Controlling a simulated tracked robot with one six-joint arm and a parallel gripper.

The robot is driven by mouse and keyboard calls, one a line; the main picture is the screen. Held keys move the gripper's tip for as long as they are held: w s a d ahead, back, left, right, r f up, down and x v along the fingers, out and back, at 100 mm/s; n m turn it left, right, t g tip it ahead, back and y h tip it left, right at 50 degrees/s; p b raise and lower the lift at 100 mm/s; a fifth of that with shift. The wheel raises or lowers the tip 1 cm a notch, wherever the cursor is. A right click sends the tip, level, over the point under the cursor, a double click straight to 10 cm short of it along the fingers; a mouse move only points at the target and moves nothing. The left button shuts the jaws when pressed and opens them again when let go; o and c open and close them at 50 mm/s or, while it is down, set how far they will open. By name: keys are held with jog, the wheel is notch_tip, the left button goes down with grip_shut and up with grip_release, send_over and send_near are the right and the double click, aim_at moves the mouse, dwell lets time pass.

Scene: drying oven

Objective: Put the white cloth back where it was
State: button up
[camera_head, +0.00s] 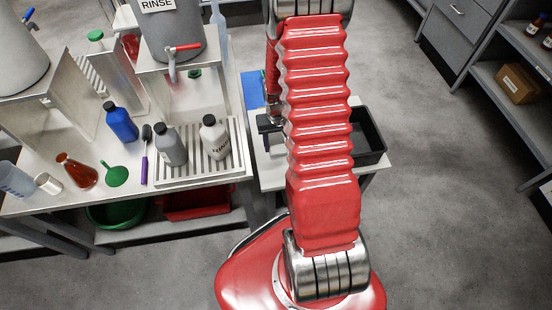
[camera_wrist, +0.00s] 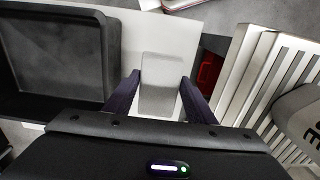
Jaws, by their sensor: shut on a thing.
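The white cloth (camera_wrist: 162,98) shows in the wrist view as a pale, smooth, folded block between the two dark fingers of my gripper (camera_wrist: 161,78). My gripper is shut on it, with a finger at each side. The cloth is over or on the white side table (camera_wrist: 192,34); I cannot tell whether it touches the top. In the head view my red arm hides the cloth and most of the gripper; only a dark part of the gripper (camera_head: 268,123) shows left of the arm.
A black tray (camera_head: 372,137) sits on the side table, right of my arm; it is at left in the wrist view (camera_wrist: 104,55). The slatted drain rack (camera_head: 233,168), with grey and white bottles, stands close at left on the neighbouring bench. A blue item (camera_head: 252,88) lies behind.

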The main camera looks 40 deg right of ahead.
aim_at(277, 145)
jog(key=shift+f, duration=2.3)
jog(key=shift+f, duration=2.1)
jog(key=shift+f, duration=0.1)
jog(key=o, duration=1)
jog(key=shift+r, duration=6.15)
